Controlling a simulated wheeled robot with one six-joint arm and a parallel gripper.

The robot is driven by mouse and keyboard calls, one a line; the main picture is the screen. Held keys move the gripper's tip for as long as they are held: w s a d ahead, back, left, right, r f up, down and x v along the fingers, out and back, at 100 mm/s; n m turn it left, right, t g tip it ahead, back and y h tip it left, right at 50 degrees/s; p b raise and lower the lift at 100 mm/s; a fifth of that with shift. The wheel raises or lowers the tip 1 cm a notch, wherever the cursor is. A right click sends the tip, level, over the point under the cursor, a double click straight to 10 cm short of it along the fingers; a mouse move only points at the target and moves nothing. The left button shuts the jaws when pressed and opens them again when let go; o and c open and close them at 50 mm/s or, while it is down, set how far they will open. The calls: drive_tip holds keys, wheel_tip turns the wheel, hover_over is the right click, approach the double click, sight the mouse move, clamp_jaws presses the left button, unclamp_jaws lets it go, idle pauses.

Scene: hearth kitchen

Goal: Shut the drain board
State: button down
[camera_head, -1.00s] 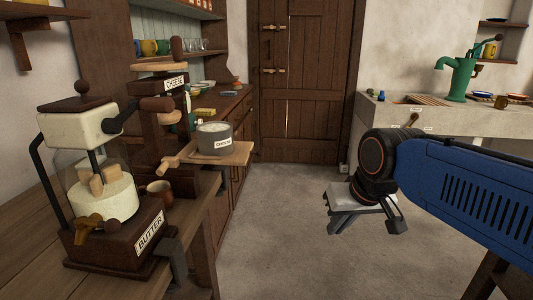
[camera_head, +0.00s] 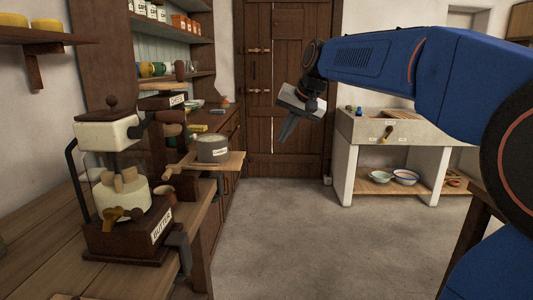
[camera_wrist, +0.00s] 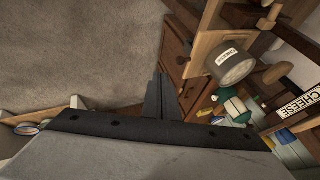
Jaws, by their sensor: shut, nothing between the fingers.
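A pale wooden board (camera_head: 229,161) sticks out to the right from the cheese press on the left counter. A grey lidded pot (camera_head: 212,149) with a label stands on it; the pot also shows in the wrist view (camera_wrist: 236,68), with the board (camera_wrist: 205,45) beside it. A slatted wooden board (camera_head: 393,115) lies on top of the stone sink at the right; I cannot tell which board is the drain board. My gripper (camera_head: 285,134) is shut and empty, in the air right of the press, its fingers pointing down. The wrist view shows the fingers (camera_wrist: 158,88) together, apart from the pot.
The door (camera_head: 285,70) is at the back. The middle floor (camera_head: 300,230) is clear.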

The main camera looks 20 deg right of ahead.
sight(218, 154)
drive_tip(key=w+a+f, duration=0.5)
drive_tip(key=w+f, duration=0.2)
drive_tip(key=f, duration=0.2)
drive_tip(key=shift+a, duration=0.25)
drive_tip(key=shift+a, duration=0.1)
drive_tip(key=w+a, duration=0.1)
drive_tip(key=a, duration=0.3)
drive_tip(key=w+a, duration=0.2)
drive_tip(key=a, duration=0.3)
drive_tip(key=w+a, duration=0.1)
drive_tip(key=a, duration=0.4)
drive_tip(key=shift+w, duration=0.3)
drive_tip(key=shift+w+a, duration=0.1)
drive_tip(key=shift+a, duration=0.15)
drive_tip(key=shift+r, duration=0.1)
